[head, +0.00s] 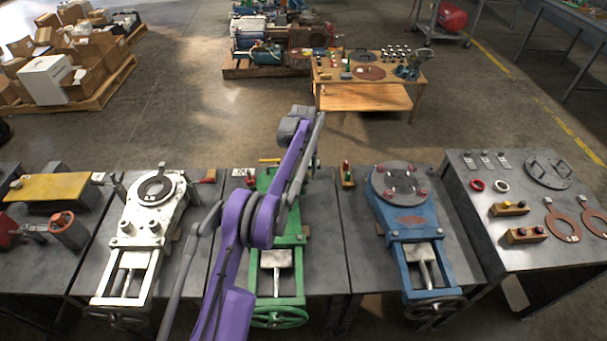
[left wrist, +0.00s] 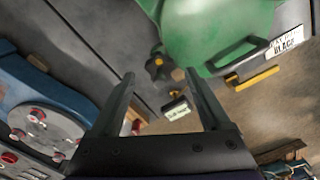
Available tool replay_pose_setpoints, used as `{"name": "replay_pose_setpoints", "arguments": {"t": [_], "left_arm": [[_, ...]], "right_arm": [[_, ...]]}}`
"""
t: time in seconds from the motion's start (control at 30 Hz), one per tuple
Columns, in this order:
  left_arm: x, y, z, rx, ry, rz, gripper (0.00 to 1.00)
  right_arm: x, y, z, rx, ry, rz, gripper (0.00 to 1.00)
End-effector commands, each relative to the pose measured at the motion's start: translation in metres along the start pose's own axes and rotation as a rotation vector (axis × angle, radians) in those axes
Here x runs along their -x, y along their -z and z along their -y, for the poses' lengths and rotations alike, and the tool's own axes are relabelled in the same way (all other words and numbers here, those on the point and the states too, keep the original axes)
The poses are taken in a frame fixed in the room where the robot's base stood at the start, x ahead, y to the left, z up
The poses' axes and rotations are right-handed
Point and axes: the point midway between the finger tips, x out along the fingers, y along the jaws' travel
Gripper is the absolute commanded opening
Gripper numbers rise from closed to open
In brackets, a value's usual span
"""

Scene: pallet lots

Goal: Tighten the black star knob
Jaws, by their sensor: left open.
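The black star knob (left wrist: 157,67) shows in the left wrist view, beside the rounded end of the green machine (left wrist: 215,30). In the head view the green machine (head: 277,285) stands on the middle bench, and my arm covers part of it; I cannot make out the knob there. My left gripper (left wrist: 159,76) is open. In the left wrist view its two fingers stand on either side of the knob; I cannot tell how far off it is or whether they touch it. A sign reading "BLACK" (left wrist: 287,40) lies near the green machine. My right gripper is not in view.
A yellow bar handle (left wrist: 252,77) and a small labelled block (left wrist: 177,110) are close to the left gripper. A blue machine (head: 407,225) stands to the right and a white machine (head: 145,220) to the left.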

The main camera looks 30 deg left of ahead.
Motion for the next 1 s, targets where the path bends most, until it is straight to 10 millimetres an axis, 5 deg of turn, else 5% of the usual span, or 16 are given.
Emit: {"name": "replay_pose_setpoints", "arguments": {"t": [0.4, 1.0], "left_arm": [[0.076, 0.0, 0.0, 0.0, 0.0, 0.0, 0.8], [0.084, 0.0, 0.0, 0.0, 0.0, 0.0, 0.8]], "right_arm": [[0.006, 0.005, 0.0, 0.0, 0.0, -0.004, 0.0], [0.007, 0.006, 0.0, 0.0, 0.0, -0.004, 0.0]]}}
